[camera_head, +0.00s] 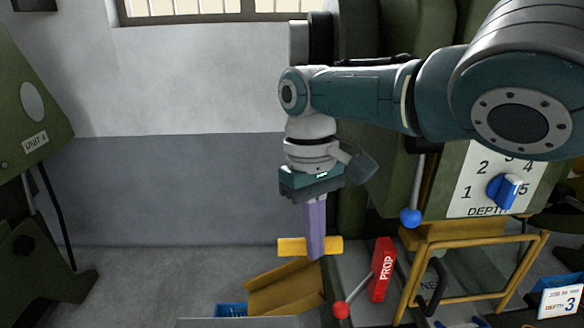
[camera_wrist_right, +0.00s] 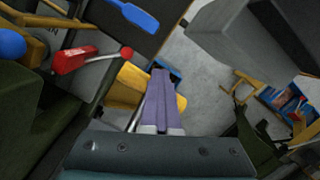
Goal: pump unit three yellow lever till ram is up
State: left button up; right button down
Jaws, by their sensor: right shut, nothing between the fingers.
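My right gripper (camera_head: 316,256) points down with its purple-grey fingers closed together and empty. A short yellow bar (camera_head: 290,246), which looks like the lever's handle, shows on both sides of the fingers. The fingers cross in front of it; I cannot tell whether they touch it. In the right wrist view the closed fingers (camera_wrist_right: 160,78) have yellow parts (camera_wrist_right: 130,84) behind them, and a thin grey rod runs beside them. The ram is not clearly visible. My left gripper is not in view.
A red PROP block (camera_head: 382,268) with a red-knobbed lever (camera_head: 341,309) stands close right. A blue ball knob (camera_head: 410,217) hangs beside the depth dial (camera_head: 503,190). A yellow frame (camera_head: 478,244) and a DEPTH 3 card (camera_head: 561,301) are right. UNIT 4 (camera_head: 36,143) stands left, with clear floor between.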

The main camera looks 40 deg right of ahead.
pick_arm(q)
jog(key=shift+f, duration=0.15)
pick_arm(e)
jog(key=w+r+t, duration=0.1)
jog(key=w+r, duration=0.3)
jog(key=w, duration=0.1)
jog(key=shift+d+r+t, duration=0.3)
jog(key=shift+d+t, duration=0.05)
jog(key=shift+t, duration=0.05)
notch_tip(320, 180, up, 8)
jog(key=a+f+p, duration=0.1)
jog(key=p, duration=1.1)
pick_arm(q)
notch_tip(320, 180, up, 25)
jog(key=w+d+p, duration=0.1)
jog(key=p, duration=1.1)
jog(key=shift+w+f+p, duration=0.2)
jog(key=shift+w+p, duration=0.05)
jog(key=shift+p, duration=0.05)
pick_arm(e)
jog(key=s+a, duration=0.2)
jog(key=s, duration=0.7)
jog(key=shift+s+a+r, duration=0.25)
jog(key=shift+a+r, duration=0.1)
jog(key=shift+a, duration=0.1)
